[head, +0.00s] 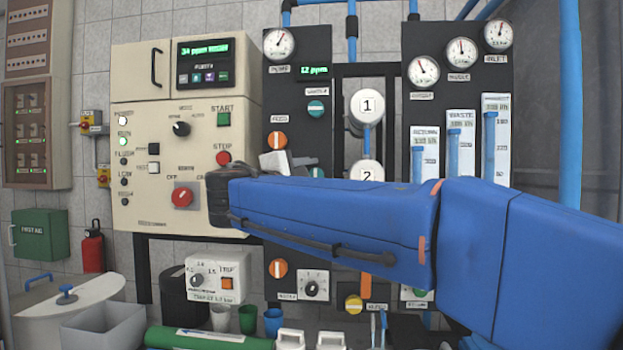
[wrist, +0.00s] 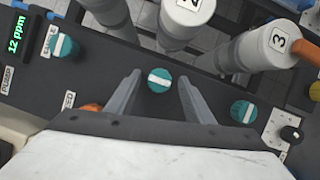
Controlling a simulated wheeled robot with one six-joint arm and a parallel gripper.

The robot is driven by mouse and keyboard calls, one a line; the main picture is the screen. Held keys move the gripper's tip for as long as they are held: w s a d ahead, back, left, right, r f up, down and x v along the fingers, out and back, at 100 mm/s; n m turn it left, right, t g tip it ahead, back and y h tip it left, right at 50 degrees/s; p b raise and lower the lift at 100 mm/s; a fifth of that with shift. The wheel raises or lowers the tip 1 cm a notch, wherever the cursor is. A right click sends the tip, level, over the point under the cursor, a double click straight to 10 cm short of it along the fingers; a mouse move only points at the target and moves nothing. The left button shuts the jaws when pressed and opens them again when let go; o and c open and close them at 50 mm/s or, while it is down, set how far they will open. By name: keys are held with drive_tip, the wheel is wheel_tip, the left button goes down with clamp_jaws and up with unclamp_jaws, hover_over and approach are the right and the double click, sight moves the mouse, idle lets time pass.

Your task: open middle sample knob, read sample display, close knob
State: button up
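The middle sample knob (wrist: 159,80) is teal with a white bar and sits between two other teal knobs on the black panel. Its bar runs roughly along the panel's length, while the bars of the left teal knob (wrist: 65,46) and right teal knob (wrist: 243,111) run roughly across it. My gripper (wrist: 159,77) is open, one finger on each side of the middle knob, with gaps visible. Whether the fingertips reach its depth is unclear. In the head view my gripper (head: 287,162) is at the panel, partly behind my arm. The sample display (head: 314,70) reads 12 ppm in green.
White numbered cylinders (head: 366,107) stand just right of the knob panel. Orange knobs (head: 277,141) sit on the panel's left side. The cream control cabinet (head: 150,90) is to the left, with its red switch (head: 182,197) near my arm.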

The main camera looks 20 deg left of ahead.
drive_tip(key=s+a+f, duration=0.1)
drive_tip(key=s+a, duration=0.1)
drive_tip(key=s, duration=1.5)
drive_tip(key=shift+a+f, duration=0.2)
drive_tip(key=shift+a, duration=0.1)
